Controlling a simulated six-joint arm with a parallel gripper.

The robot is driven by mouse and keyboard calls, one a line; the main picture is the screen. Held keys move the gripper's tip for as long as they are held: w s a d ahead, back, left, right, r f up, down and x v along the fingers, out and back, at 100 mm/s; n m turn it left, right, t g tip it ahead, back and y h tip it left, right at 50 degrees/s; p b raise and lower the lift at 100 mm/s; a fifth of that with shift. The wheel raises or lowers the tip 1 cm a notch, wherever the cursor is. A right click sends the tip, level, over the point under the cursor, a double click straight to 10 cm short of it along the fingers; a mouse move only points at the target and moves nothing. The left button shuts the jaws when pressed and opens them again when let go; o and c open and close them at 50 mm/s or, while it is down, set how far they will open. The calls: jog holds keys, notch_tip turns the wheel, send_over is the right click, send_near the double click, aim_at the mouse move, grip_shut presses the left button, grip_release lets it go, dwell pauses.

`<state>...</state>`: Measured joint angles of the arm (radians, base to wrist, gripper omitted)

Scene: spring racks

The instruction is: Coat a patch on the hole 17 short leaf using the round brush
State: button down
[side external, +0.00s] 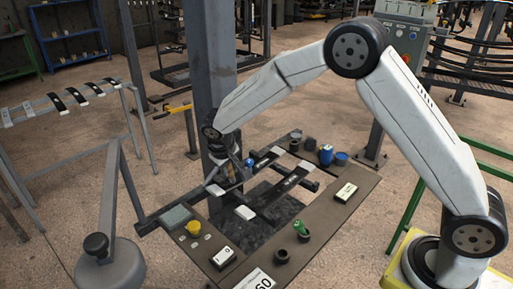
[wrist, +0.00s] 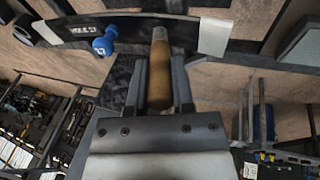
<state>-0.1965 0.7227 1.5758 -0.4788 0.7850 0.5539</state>
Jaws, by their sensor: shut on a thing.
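My gripper (wrist: 160,82) is shut on a tan, wooden-looking handle (wrist: 159,60), which I take to be the round brush. The handle points up the wrist view, toward a dark curved leaf (wrist: 130,30). Its far tip is at the leaf, and I cannot tell whether it touches. The leaf has a pale end (wrist: 214,38) at right and white lettering at left that is too small to read surely. In the side view my gripper (side external: 228,180) is low over the bench, beside a dark leaf with pale ends (side external: 291,179). The brush is hard to make out there.
A blue round-headed object (wrist: 103,46) is close left of the handle. The bench (side external: 322,222) holds a blue container (side external: 326,154), a green-topped item (side external: 300,228), a yellow button (side external: 194,229) and dark cups. A grey post (side external: 208,60) stands close behind my gripper. More leaves lie on a left rack (side external: 70,97).

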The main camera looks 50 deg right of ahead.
jog(key=shift+s, duration=0.85)
notch_tip(320, 180, up, 8)
jog(key=shift+w, duration=0.1)
dwell(0.6)
jog(key=shift+d+f, duration=0.3)
jog(key=shift+d, duration=0.2)
jog(key=shift+d+f, duration=0.3)
jog(key=shift+d, duration=0.2)
jog(key=shift+r, duration=0.4)
jog(key=shift+f, duration=0.1)
